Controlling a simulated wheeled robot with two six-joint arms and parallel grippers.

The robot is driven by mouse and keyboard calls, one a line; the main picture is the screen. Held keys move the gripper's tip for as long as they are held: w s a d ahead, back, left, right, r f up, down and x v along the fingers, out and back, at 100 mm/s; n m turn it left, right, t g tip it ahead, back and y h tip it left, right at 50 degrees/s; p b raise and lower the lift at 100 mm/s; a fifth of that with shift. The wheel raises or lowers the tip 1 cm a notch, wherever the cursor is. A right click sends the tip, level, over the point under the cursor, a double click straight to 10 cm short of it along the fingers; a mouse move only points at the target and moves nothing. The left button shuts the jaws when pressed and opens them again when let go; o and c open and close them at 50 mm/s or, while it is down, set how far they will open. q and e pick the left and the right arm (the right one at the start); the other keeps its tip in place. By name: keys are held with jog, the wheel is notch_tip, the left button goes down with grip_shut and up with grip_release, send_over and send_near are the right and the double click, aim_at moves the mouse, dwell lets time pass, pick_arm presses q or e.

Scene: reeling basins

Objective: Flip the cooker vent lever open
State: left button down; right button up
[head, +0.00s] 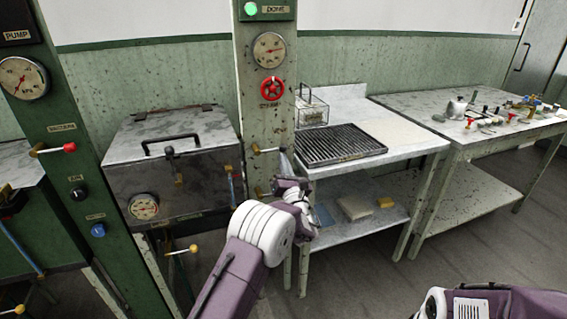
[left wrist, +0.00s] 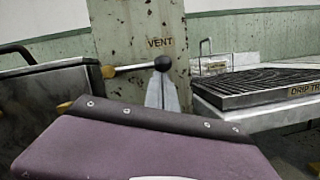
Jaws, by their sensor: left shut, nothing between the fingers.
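The vent lever (head: 265,150) is on the pale green post, with a brass pivot at its left end and a rod pointing right, close to level. In the left wrist view the lever (left wrist: 135,67) ends in a black ball knob below the word VENT. My left gripper (head: 285,162) is shut and empty, with its grey fingertips (left wrist: 161,92) right at the knob, just below it in the wrist view. I cannot tell whether they touch. In the head view the gripper partly hides the knob. My right gripper is out of view; only part of my right arm shows at bottom right.
The lidded steel cooker (head: 172,165) stands left of the post. A red valve wheel (head: 271,89) and a gauge (head: 269,50) are above the lever. A bench with a black drip tray (head: 340,145) is close on the right. A second table (head: 405,101) holds small items.

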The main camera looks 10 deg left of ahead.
aim_at(284, 147)
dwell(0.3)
pick_arm(q)
jog(key=n+b, duration=0.1)
jog(key=r+n+y+b, duration=0.1)
jog(key=n, duration=0.1)
jog(key=r+n, duration=0.1)
jog(key=shift+w+d+g+y+b, duration=0.1)
jog(key=shift+d+g+y+b, duration=0.2)
jog(key=shift+g+b, duration=0.1)
notch_tip(284, 147, up, 3)
jog(key=n+g+y+b, duration=0.1)
jog(key=n, duration=0.2)
jog(key=n+y+b, duration=0.1)
jog(key=n, duration=0.2)
jog(key=shift+a+n+g, duration=0.15)
jog(key=shift+n+g, duration=0.15)
jog(key=shift+g, duration=0.1)
jog(key=s+a+r+n+g+y+b, duration=0.1)
jog(key=s+a+r+n+g+b, duration=0.2)
jog(key=n, duration=0.9)
jog(key=shift+a+r+n+g, duration=0.4)
jog(key=shift+a+r+g, duration=0.15)
jog(key=shift+r, duration=0.65)
jog(key=shift+a, duration=0.1)
